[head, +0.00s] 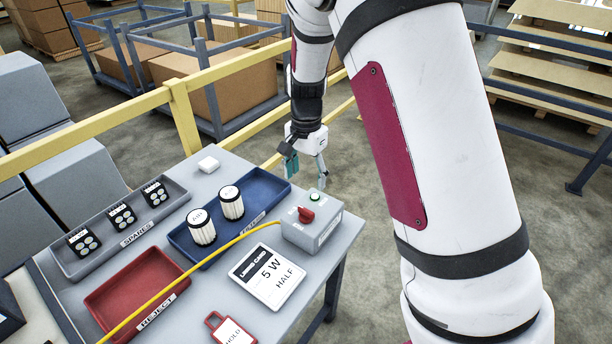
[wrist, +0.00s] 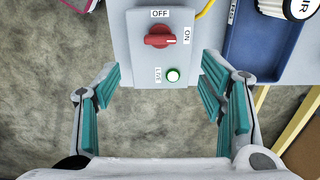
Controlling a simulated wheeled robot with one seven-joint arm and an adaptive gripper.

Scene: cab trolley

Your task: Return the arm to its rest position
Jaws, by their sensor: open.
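My gripper (head: 304,166) hangs at the end of my arm, beyond the far right corner of the grey table. In the wrist view my gripper (wrist: 160,95) is open, its teal finger pads wide apart with nothing between them. The grey switch box (head: 318,232) stands at the table's right edge. In the wrist view the switch box (wrist: 145,72) lies ahead of the fingers, apart from them. Its red knob (wrist: 159,41) sits between the OFF and ON labels, its handle lying roughly crosswise. The lamp marked LIVE (wrist: 173,75) shows white with a green ring.
A blue tray (head: 262,184) holds two white cylinders. A yellow rail (head: 182,112) stands behind.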

